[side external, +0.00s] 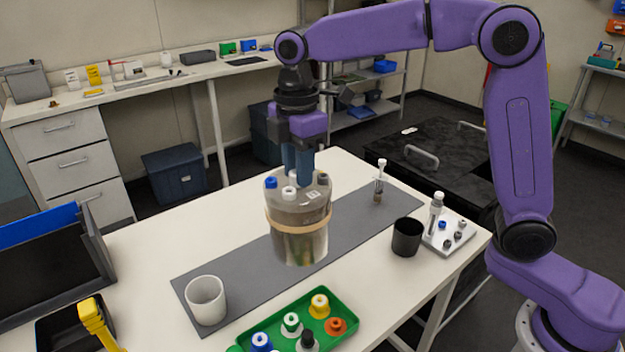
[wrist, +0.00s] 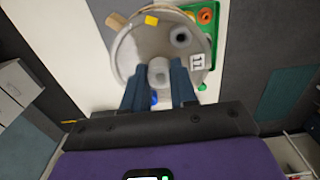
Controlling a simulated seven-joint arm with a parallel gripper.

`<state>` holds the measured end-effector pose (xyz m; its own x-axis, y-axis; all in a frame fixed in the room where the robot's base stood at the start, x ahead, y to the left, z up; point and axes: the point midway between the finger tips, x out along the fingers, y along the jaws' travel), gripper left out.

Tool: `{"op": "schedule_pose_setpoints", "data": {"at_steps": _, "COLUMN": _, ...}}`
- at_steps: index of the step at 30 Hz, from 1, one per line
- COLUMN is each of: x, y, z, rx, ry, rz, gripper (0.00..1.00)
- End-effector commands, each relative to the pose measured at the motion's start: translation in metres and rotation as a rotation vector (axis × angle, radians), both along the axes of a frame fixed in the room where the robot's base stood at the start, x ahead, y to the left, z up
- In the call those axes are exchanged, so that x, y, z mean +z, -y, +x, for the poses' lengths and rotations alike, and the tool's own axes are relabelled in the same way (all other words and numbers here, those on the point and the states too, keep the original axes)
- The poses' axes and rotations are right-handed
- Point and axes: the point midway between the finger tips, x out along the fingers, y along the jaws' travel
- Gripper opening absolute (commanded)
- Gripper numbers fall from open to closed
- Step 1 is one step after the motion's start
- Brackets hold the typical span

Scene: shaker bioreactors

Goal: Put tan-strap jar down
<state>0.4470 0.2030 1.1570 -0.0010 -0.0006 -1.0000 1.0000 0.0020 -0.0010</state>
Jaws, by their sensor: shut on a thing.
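The tan-strap jar (side external: 285,243) is a clear, upright vessel with a tan band around its middle and a grey lid with several capped ports. The wrist view shows the lid (wrist: 145,45) with a number label, and my gripper (wrist: 160,82) with a finger on each side of the port. The jar's base appears over the grey mat (side external: 225,268); I cannot tell if it touches.
A white cup (side external: 206,301) stands at the mat's front left. A green tray (side external: 262,327) with coloured caps lies in front. A black cup (side external: 407,237) and a small rack (side external: 435,245) are right. A small capped vial (side external: 379,180) stands behind right. Mat is clear between jar and white cup.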

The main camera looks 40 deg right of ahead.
Motion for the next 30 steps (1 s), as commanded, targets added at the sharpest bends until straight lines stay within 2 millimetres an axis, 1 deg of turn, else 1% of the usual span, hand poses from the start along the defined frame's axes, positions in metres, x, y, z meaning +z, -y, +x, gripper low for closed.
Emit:
{"op": "schedule_pose_setpoints", "data": {"at_steps": 1, "x": -0.002, "y": -0.004, "z": 0.008, "rx": 0.000, "ry": 0.004, "rz": 0.002, "gripper": 0.00}}
{"op": "schedule_pose_setpoints", "data": {"at_steps": 11, "x": -0.024, "y": -0.024, "z": 0.053, "rx": 0.000, "ry": 0.005, "rz": 0.003, "gripper": 0.00}}
{"op": "schedule_pose_setpoints", "data": {"at_steps": 18, "x": -0.057, "y": -0.036, "z": 0.078, "rx": 0.000, "ry": 0.004, "rz": 0.002, "gripper": 0.00}}
{"op": "schedule_pose_setpoints", "data": {"at_steps": 21, "x": -0.067, "y": -0.039, "z": 0.086, "rx": 0.000, "ry": 0.005, "rz": 0.003, "gripper": 0.00}}
{"op": "schedule_pose_setpoints", "data": {"at_steps": 24, "x": -0.074, "y": -0.042, "z": 0.092, "rx": 0.001, "ry": 0.006, "rz": 0.004, "gripper": 0.00}}
{"op": "schedule_pose_setpoints", "data": {"at_steps": 30, "x": -0.079, "y": -0.044, "z": 0.096, "rx": 0.001, "ry": 0.007, "rz": 0.004, "gripper": 0.00}}
